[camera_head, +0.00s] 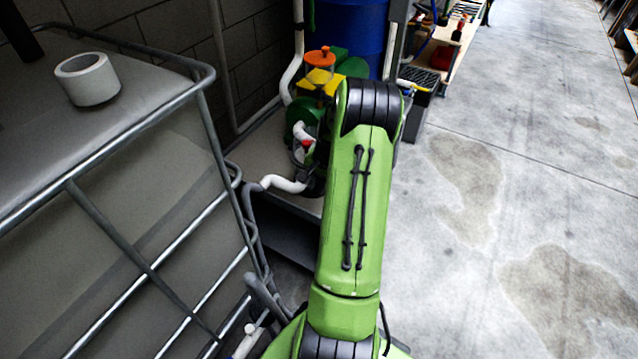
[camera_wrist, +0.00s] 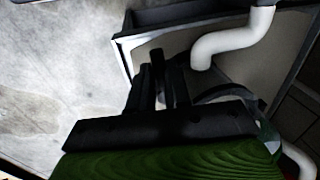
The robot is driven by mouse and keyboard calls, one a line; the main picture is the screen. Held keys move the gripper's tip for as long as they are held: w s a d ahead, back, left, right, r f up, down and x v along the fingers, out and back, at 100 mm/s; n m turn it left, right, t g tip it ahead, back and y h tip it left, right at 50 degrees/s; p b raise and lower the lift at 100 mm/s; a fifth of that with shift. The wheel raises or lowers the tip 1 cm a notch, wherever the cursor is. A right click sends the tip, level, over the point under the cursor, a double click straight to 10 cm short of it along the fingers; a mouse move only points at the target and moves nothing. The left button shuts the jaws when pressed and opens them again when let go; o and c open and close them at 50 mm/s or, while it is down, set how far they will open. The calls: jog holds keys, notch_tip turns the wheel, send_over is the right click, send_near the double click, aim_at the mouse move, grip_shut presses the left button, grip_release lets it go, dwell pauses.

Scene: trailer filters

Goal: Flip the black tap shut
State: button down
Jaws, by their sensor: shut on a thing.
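In the wrist view, my gripper (camera_wrist: 160,84) points away from the camera toward the pipework, with its dark fingers close together. A narrow dark piece, which looks like the handle of the black tap (camera_wrist: 156,62), stands between the fingertips, and they are shut on it. The tap's body is hidden or too dark to make out. A white pipe (camera_wrist: 228,42) bends down just right of the fingers. In the head view, my green arm covers most of the gripper and the tap. Only dark parts show left of the arm, near the white pipe (camera_head: 285,184).
A caged tank (camera_head: 150,215) with a white roll (camera_head: 88,79) on top fills the left. Green and yellow pump parts (camera_head: 320,80) and a blue barrel (camera_head: 350,35) stand behind the arm. A dark tray edge (camera_wrist: 170,16) is near the fingers. The concrete floor at right is open.

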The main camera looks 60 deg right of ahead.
jog(key=shift+w+m, duration=0.1)
jog(key=shift+m, duration=0.2)
jog(key=c, duration=1.1)
grip_release()
jog(key=s+r+p, duration=0.1)
jog(key=r+p, duration=0.1)
jog(key=r, duration=0.3)
jog(key=s+r+p, duration=0.1)
jog(key=r+p, duration=0.1)
jog(key=r, duration=0.3)
jog(key=s+r+p, duration=0.1)
jog(key=r, duration=0.4)
jog(key=shift+d+r+p, duration=0.1)
jog(key=shift+r+p, duration=0.15)
jog(key=shift+p, duration=0.15)
